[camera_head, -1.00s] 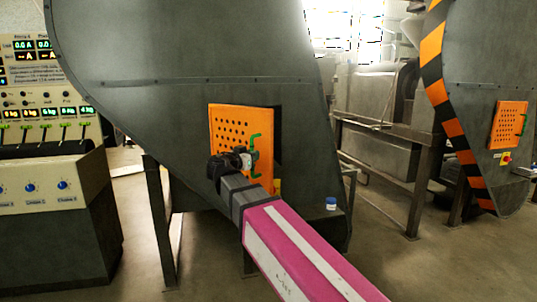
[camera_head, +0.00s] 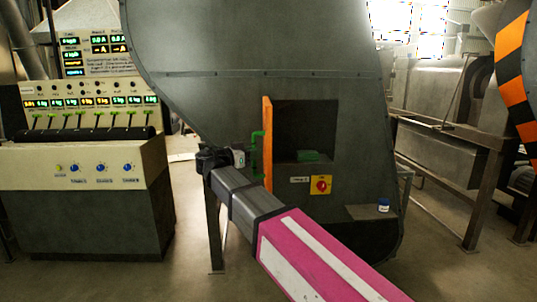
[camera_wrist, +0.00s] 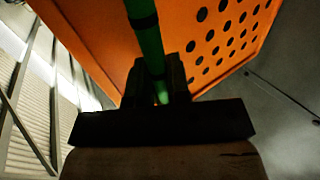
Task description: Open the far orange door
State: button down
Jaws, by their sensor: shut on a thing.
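The orange door (camera_head: 267,140) on the grey machine is swung open and shows nearly edge-on in the head view. The dark square opening (camera_head: 305,128) behind it is uncovered, with a green item (camera_head: 308,156) at its bottom. The door's green handle (camera_head: 257,150) sticks out to the left. My gripper (camera_head: 246,157) is at the handle. In the wrist view the gripper fingers (camera_wrist: 160,88) close around the green handle (camera_wrist: 146,35), beside the perforated orange door panel (camera_wrist: 215,40). The second orange door, on the other machine, is out of view.
A control console (camera_head: 85,160) stands at the left. A yellow panel with a red knob (camera_head: 320,186) sits under the opening. A small blue-and-white container (camera_head: 383,205) stands on a ledge at the right. Metal frames (camera_head: 480,190) stand further right. Floor shows between them.

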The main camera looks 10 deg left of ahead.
jog(key=shift+w+a, duration=0.1)
jog(key=shift+a, duration=1.05)
jog(key=c, duration=1.1)
grip_release()
jog(key=shift+w, duration=0.1)
jog(key=v, duration=1)
jog(key=shift+s+a, duration=0.25)
jog(key=shift+s, duration=0.1)
